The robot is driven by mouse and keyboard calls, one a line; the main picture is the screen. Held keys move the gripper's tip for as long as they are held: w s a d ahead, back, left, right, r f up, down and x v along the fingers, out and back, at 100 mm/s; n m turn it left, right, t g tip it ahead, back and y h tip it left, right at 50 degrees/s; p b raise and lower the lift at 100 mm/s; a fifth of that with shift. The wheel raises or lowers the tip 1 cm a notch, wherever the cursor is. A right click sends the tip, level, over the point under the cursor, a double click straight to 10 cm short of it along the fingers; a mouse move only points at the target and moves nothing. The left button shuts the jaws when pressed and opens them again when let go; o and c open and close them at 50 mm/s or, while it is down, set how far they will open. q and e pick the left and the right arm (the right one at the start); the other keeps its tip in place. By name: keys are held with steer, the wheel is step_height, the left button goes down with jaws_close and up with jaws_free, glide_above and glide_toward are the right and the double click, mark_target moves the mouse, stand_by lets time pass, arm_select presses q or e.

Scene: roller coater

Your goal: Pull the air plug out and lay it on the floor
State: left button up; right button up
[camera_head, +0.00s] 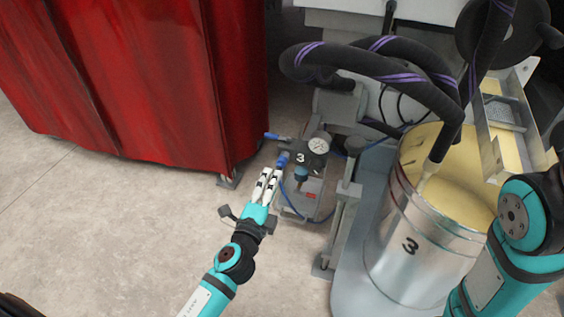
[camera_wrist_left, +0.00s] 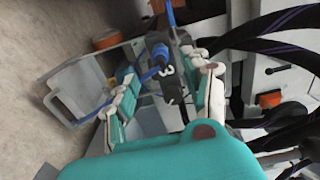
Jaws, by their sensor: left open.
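The blue air plug (camera_head: 282,159) sits at the left side of the air unit marked 3 (camera_head: 308,158), which has a round gauge. My left gripper (camera_head: 270,173) is open, with its fingertips just short of the plug in the head view. In the left wrist view, the blue plug (camera_wrist_left: 152,74) shows between the spread fingers of my left gripper (camera_wrist_left: 168,76), beside the black block marked 3. I cannot tell whether a finger touches it. Bare concrete floor (camera_head: 130,235) lies to the left. My right gripper is out of view.
A red curtain (camera_head: 150,80) hangs close at the left. A grey stand post (camera_head: 345,215) rises between the air unit and the drum. A blue hose (camera_head: 290,205) loops below the unit.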

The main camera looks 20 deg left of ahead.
mark_target(279, 168)
arm_select(q)
steer(key=w, duration=0.5)
steer(key=shift+w+d, duration=0.1)
steer(key=shift+w, duration=1)
jaws_close()
stand_by(0.4)
steer(key=shift+s, duration=0.15)
